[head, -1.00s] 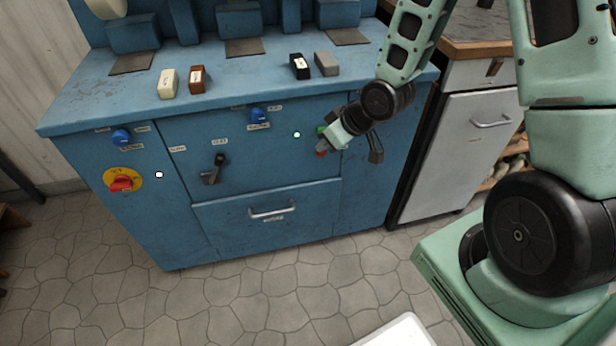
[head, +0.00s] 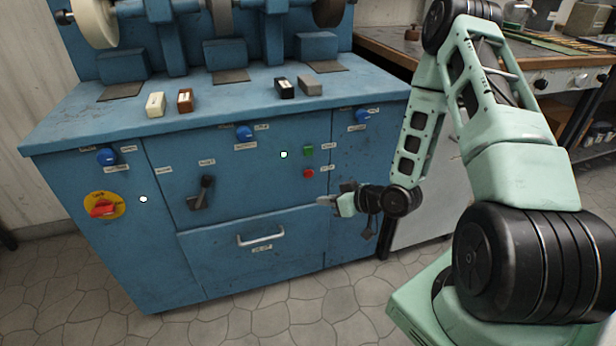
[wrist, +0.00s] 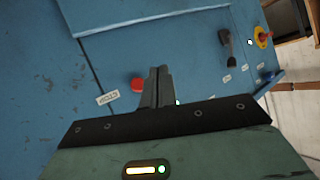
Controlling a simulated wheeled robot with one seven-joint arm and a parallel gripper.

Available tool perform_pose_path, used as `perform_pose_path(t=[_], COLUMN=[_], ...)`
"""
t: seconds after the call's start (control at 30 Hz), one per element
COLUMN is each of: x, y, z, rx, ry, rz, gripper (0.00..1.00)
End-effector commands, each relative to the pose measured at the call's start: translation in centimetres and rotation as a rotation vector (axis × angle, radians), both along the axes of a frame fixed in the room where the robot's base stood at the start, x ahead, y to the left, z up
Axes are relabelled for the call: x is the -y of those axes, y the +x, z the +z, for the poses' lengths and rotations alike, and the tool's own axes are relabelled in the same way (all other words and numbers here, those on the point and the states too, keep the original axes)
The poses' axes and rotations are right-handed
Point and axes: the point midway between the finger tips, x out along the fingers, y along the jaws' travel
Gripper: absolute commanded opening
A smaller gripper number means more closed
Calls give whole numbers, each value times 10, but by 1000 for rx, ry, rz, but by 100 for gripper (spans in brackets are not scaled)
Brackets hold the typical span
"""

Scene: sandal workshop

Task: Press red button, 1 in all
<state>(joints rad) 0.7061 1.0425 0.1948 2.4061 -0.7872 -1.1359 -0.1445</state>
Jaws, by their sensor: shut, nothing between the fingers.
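The red button (head: 308,173) is on the front panel of the blue machine (head: 250,215), just under a green button (head: 308,151). In the wrist view the red button (wrist: 138,84) shows just left of my fingertips, beside a small label. My gripper (head: 322,200) is shut and empty. In the head view its tips are below and slightly right of the red button. I see a gap between the tips and the button in the head view; how far they are from the panel is hard to tell.
A drawer handle (head: 261,237) sticks out below. Small blocks (head: 155,104) lie on the machine's top. A workbench (head: 520,66) stands at the right.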

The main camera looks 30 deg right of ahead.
Motion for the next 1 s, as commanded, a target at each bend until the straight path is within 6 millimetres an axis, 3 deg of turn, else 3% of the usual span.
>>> perform_pose_path(t=[0.17, 0.7, 1.0], x=[3, 21, 24], y=[9, 74, 85], z=[0, 0, 0], rx=[1, 1, -1], ry=[-2, -1, 0], rz=[1, 2, 1], gripper=[0, 0, 0])
